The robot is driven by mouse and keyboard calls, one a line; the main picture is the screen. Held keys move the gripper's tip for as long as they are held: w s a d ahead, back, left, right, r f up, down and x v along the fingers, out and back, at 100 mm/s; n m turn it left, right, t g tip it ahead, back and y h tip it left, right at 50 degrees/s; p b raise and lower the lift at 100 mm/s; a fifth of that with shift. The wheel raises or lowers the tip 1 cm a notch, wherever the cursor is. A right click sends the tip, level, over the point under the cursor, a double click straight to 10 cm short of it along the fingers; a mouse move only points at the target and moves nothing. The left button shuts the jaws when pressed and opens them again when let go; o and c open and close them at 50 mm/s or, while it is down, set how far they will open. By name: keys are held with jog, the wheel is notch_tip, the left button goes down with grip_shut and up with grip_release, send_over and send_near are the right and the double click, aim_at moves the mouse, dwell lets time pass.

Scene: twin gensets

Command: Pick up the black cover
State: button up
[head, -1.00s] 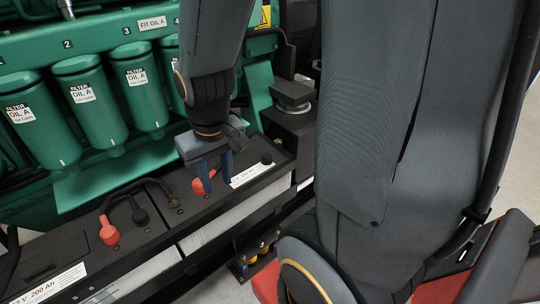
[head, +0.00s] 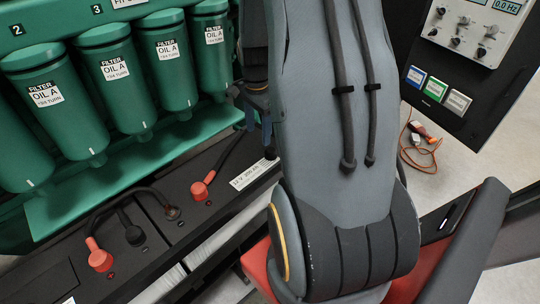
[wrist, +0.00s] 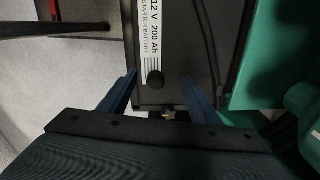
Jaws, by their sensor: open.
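A small round black cover (wrist: 155,80) sits on top of the starter battery (wrist: 175,30) in the wrist view, beside the white "12 V 200 Ah" label. My gripper (wrist: 160,78) is open and empty, with one blue finger on each side of the cover in the picture. I cannot tell how far the fingertips are above it. In the head view, my gripper (head: 258,122) shows over the far end of the right battery, partly behind my arm. The cover is hidden there.
A red terminal cap (head: 200,190) with a black cable is on the same battery. The left battery has a red cap (head: 100,257) and a black cap (head: 134,235). Green oil filters (head: 122,78) stand behind. A control panel (head: 470,40) is at upper right.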

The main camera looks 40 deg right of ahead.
aim_at(271, 149)
jog(key=d+f+m, duration=0.2)
jog(key=d, duration=0.1)
jog(key=d+f+m, duration=0.1)
jog(key=d, duration=0.1)
jog(key=shift+s+f+m, duration=0.15)
jog(key=shift+s+m, duration=0.05)
jog(key=shift+m, duration=0.1)
jog(key=shift+f+p, duration=1.05)
jog(key=shift+f, duration=2.7)
jog(key=c, duration=1.1)
